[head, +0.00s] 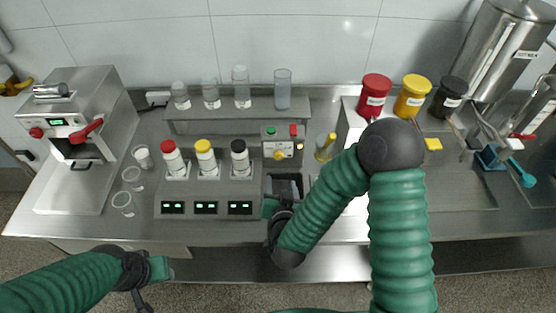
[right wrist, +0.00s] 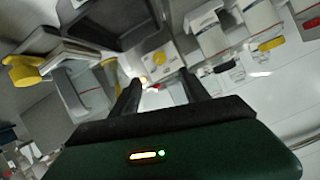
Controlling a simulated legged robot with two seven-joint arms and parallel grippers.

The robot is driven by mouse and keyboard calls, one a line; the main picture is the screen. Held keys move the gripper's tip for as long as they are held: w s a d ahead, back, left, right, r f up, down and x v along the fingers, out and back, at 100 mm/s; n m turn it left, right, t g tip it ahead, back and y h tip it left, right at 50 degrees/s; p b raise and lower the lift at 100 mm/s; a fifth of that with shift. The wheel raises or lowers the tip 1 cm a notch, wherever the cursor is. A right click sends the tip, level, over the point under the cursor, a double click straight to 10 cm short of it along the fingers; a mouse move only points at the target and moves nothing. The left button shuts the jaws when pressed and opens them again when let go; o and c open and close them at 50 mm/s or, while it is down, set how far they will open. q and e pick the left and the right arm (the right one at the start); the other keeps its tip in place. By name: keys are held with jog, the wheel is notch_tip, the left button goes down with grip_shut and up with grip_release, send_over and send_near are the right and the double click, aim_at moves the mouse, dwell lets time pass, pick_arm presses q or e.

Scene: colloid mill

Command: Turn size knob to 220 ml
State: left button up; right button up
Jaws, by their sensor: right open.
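The size knob looks to be the yellow knob (head: 279,155) on the small control panel (head: 291,145) at the back middle, below a green and a red button. It also shows in the right wrist view (right wrist: 158,58), ahead of the fingertips. Its marks are too small to read. My right gripper (head: 271,207) is in front of and below the panel, apart from the knob. In the right wrist view my right gripper (right wrist: 162,80) is open, with nothing between its fingers. My left gripper (head: 158,272) hangs at the front edge of the counter; its jaw opening is unclear.
Three bottles with red (head: 169,146), yellow (head: 203,145) and black caps stand on the grey dispenser (head: 170,208) left of the panel. Several clear containers stand on the shelf (head: 230,101) behind. Jars (head: 375,92) stand at right. A machine (head: 88,120) stands at left.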

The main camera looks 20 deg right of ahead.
aim_at(279, 157)
jog(key=p+x, duration=0.1)
jog(key=x, duration=1.4)
jog(key=shift+w+d, duration=0.2)
jog(key=shift+w, duration=0.15)
grip_shut()
